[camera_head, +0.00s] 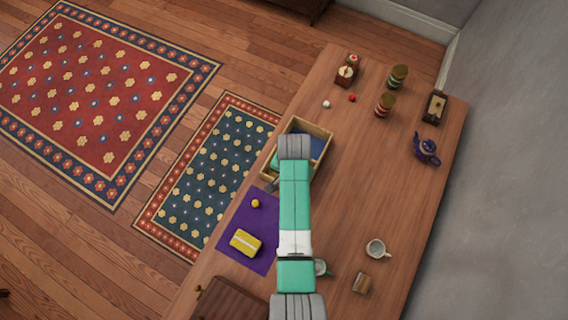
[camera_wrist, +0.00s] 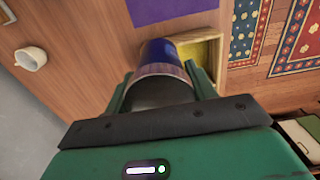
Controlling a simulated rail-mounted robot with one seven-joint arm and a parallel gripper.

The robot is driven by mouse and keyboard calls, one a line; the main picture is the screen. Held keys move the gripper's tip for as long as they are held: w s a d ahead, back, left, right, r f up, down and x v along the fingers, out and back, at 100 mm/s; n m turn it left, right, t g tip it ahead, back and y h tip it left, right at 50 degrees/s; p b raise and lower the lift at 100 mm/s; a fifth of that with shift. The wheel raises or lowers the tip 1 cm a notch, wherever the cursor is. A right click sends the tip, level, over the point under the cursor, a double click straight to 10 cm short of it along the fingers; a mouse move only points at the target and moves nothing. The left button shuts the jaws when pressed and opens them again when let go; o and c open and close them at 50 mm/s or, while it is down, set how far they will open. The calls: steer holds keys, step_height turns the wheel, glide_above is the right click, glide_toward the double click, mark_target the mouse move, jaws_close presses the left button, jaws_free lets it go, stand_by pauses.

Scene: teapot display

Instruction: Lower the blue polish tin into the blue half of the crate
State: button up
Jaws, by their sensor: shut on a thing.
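The blue polish tin (camera_wrist: 160,52) is between the fingers of my gripper (camera_wrist: 162,88) in the wrist view, with a pinkish-brown band at its near end. The wooden crate (camera_wrist: 221,58) shows beside and beyond the tin, with a yellow-lined part in sight. In the head view the crate (camera_head: 318,127) stands on the table under my arm, and a blue-lined part shows at its right. My arm hides the tin and much of the crate there. I cannot tell how far the tin is above the crate floor.
A purple cloth (camera_head: 235,222) with a yellow box (camera_head: 246,242) and a small yellow thing (camera_head: 255,203) lies near the crate. A cup (camera_head: 376,248) and a wooden block (camera_head: 362,283) are at lower right.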

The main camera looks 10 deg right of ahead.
steer(key=w+d+b, duration=0.4)
steer(key=w+b, duration=0.5)
steer(key=b, duration=0.6)
steer(key=w+d+b, duration=0.4)
steer(key=w+b, duration=0.5)
steer(key=b, duration=0.6)
steer(key=shift+w+d+f, duration=0.2)
steer(key=shift+f, duration=0.2)
step_height(320, 180, down, 6)
steer(key=b, duration=0.4)
steer(key=shift+f+b, duration=0.2)
steer(key=shift+b, duration=0.1)
steer(key=shift+f+b, duration=2.25)
steer(key=shift+f, duration=0.25)
stand_by(0.5)
steer(key=o, duration=1.3)
steer(key=shift+c, duration=0.2)
